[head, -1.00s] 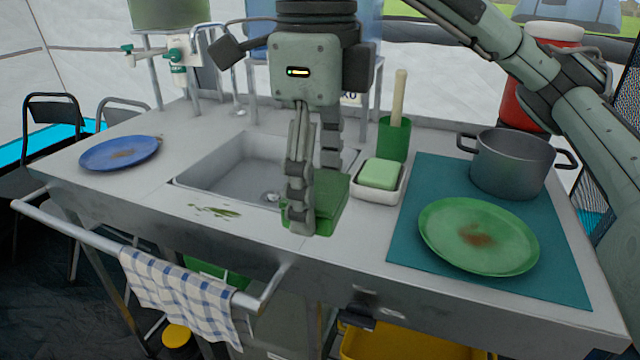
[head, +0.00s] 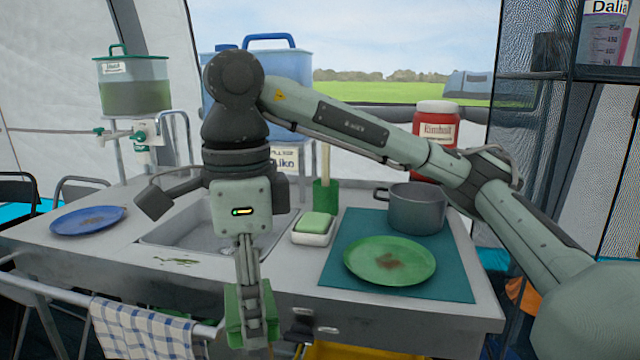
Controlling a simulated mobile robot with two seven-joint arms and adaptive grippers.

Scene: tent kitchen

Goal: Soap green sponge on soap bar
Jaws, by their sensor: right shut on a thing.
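My right gripper (head: 250,335) points down and is shut on the green sponge (head: 234,318). The sponge shows on both sides of the fingers, which hide its middle. In the picture they overlap the counter's front edge, in front of the sink and left of the soap. The soap bar (head: 317,221), a pale green block, lies in a white soap dish (head: 313,239) right of the sink. The sponge is apart from the soap bar. My left gripper is not in view.
The sink (head: 190,233) is partly hidden by my right gripper. Right of the soap are a green plate (head: 390,259) on a teal mat (head: 345,295) and a grey pot (head: 418,209). A green cup (head: 325,196) with a handle stands behind the soap. A blue plate (head: 88,220) is left.

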